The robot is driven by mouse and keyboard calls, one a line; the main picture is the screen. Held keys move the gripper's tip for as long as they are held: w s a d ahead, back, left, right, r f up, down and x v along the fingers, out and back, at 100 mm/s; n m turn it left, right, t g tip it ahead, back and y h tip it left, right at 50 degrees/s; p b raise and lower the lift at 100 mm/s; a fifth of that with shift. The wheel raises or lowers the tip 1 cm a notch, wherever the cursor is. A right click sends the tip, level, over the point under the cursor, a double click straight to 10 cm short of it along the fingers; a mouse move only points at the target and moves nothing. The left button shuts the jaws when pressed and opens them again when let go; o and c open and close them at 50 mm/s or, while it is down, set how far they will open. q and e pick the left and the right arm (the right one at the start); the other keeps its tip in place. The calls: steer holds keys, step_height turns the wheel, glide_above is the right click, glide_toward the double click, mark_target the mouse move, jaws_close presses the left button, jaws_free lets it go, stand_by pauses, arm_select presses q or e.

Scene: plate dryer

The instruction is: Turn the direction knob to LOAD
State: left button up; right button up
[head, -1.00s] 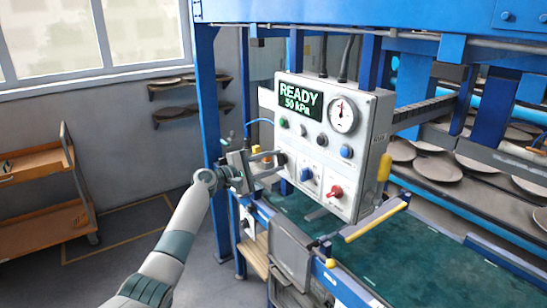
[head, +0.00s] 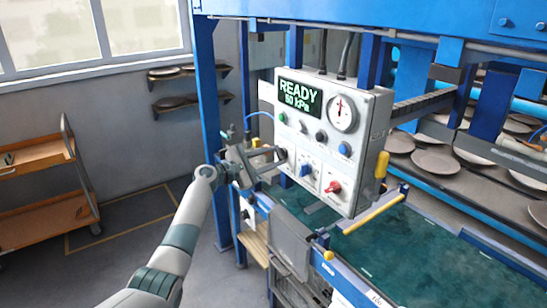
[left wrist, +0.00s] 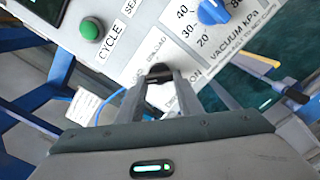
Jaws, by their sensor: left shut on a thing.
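The white control box (head: 362,105) has a display reading READY 50 kPa. The direction knob (left wrist: 160,72) is small and dark, low on the left part of the panel. In the left wrist view the label around it is partly covered by my fingers; part of LOAD and the end of DIRECTION can be read. My left gripper (head: 279,160) reaches the knob from the left and is shut on it. In the left wrist view the fingertips (left wrist: 160,82) stand on both sides of the knob. The knob's exact pointing is hard to tell. My right gripper is not in view.
A blue vacuum knob (left wrist: 212,11) and a green CYCLE button (left wrist: 90,29) are near my fingers. A red knob (head: 333,187) sits lower right on the panel. A yellow-handled bar (head: 372,219) juts out below the box. An orange cart (head: 42,213) stands at left.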

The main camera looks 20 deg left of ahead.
arm_select(q)
steer(key=o, duration=1.1)
steer(key=shift+s+a, duration=0.1)
steer(key=shift+b+v, duration=2.75)
steer(key=shift+v, duration=5.85)
steer(key=shift+f, duration=0.1)
steer(key=shift+f, duration=0.1)
